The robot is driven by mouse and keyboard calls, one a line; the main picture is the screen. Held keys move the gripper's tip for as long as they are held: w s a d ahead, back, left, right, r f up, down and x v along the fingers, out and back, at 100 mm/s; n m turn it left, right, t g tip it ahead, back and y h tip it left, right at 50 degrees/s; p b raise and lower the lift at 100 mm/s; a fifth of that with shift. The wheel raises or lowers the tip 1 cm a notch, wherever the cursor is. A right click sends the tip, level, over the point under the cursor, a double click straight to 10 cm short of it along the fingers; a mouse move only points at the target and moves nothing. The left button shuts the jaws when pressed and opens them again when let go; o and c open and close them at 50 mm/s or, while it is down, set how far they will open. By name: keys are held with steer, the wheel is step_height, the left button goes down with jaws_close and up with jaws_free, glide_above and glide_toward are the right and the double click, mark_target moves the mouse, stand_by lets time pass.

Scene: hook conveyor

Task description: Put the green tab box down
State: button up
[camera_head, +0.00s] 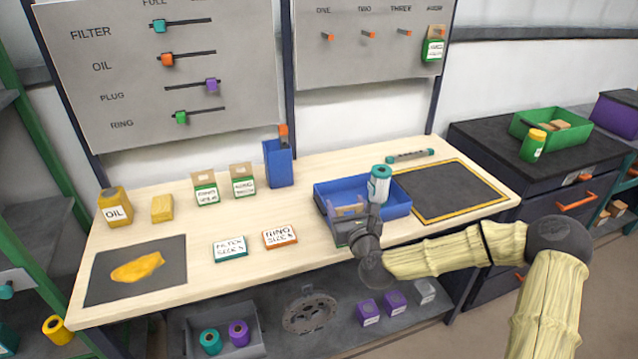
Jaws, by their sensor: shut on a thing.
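My gripper (350,222) is at the front edge of the blue tray (399,207), reaching in from the right. It is shut on a small brown-topped box (348,210), which looks like a green tab box and is mostly hidden by the gripper and the tray's wall. I cannot tell whether the box touches the tray floor. Two other tab boxes with green-edged labels, one on the left (205,190) and one on the right (243,181), stand upright at the back of the bench.
A white and teal canister (379,186) stands at the tray. A yellow-edged dark mat (450,190) lies right of it. FILTER (230,248) and RING (280,237) cards lie left. A blue bin (278,165) stands behind. Three hooks, ONE to THREE, look empty.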

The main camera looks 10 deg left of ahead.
steer(key=s+d+f+m+h, duration=0.1)
steer(key=s+d+f, duration=0.2)
steer(key=d+f, duration=0.5)
steer(key=s+d+f+t+h+b, duration=0.1)
steer(key=s+d+f, duration=0.2)
steer(key=d+f, duration=0.5)
steer(key=d, duration=0.6)
steer(key=shift+s+d+m+b, duration=0.15)
steer(key=shift+s+m+b, duration=0.15)
steer(key=shift+s+m, duration=0.1)
